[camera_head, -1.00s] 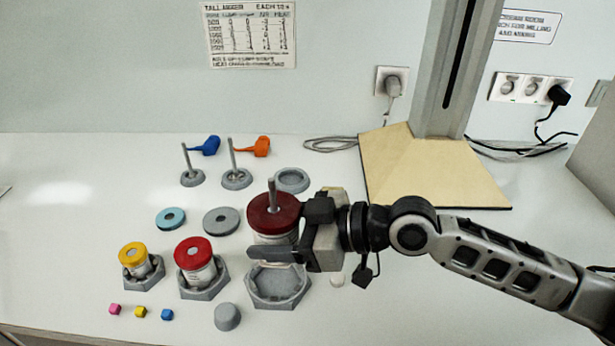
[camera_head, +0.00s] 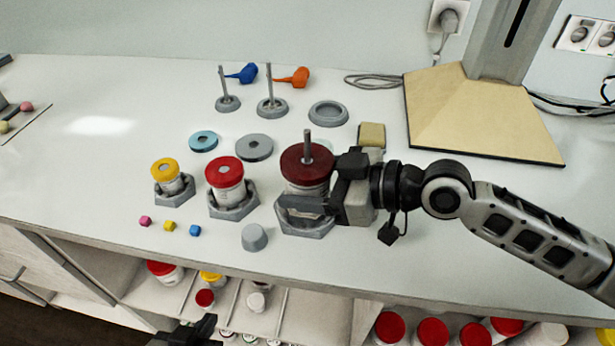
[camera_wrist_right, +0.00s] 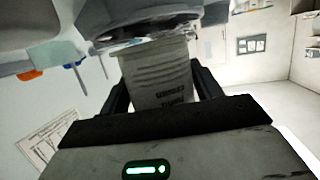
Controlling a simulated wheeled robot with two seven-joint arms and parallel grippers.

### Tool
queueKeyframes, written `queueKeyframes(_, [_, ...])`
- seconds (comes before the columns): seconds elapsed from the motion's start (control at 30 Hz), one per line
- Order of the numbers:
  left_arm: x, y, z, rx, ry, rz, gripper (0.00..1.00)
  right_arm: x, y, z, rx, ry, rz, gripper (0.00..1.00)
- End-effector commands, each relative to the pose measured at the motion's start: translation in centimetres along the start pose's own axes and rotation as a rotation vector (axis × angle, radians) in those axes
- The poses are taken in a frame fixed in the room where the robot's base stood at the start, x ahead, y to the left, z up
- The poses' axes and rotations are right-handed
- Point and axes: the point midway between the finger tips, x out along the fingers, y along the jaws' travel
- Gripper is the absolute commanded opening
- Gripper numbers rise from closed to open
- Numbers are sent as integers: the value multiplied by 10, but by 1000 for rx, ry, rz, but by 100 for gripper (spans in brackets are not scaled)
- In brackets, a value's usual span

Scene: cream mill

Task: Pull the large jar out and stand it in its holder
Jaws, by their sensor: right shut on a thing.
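The large jar (camera_head: 305,188) has a dark red lid with a grey rod standing up from it. It is upright over the large grey hexagonal holder (camera_head: 306,230) at the front of the table. The fingers partly hide its base, so I cannot tell whether it rests on the holder's floor. My right gripper (camera_head: 308,203) is shut on the jar's body from the right. In the right wrist view the jar's pale printed body (camera_wrist_right: 160,78) is between the two fingers. My left gripper (camera_head: 190,333) shows only as a dark shape at the bottom edge; its jaws are unclear.
A red-lidded jar (camera_head: 225,174) and a yellow-lidded jar (camera_head: 167,170) stand in smaller holders to the left. A grey cup (camera_head: 254,238) is close left of the large holder. Discs, rod stands and a grey ring (camera_head: 328,113) lie behind. Shelves with jars are below the table.

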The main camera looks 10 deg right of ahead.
Motion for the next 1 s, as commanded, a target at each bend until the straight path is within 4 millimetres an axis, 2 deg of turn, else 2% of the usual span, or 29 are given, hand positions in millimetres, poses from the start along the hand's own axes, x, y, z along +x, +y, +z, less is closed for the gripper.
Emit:
queueKeyframes(0.37, [0,0,0,0,0,1,0,0,0,-1,0,3,0,37])
queueKeyframes(0.87, [5,0,7,1,2,1,0,3,0,8,0,2,0,37])
queueKeyframes(0.9, [5,0,6,1,1,1,0,2,0,8,0,2,1,70])
queueKeyframes(0.97, [4,0,6,1,2,1,0,2,0,7,0,2,0,86])
queueKeyframes(1.0, [4,0,6,1,2,1,0,2,0,8,0,2,0,90])
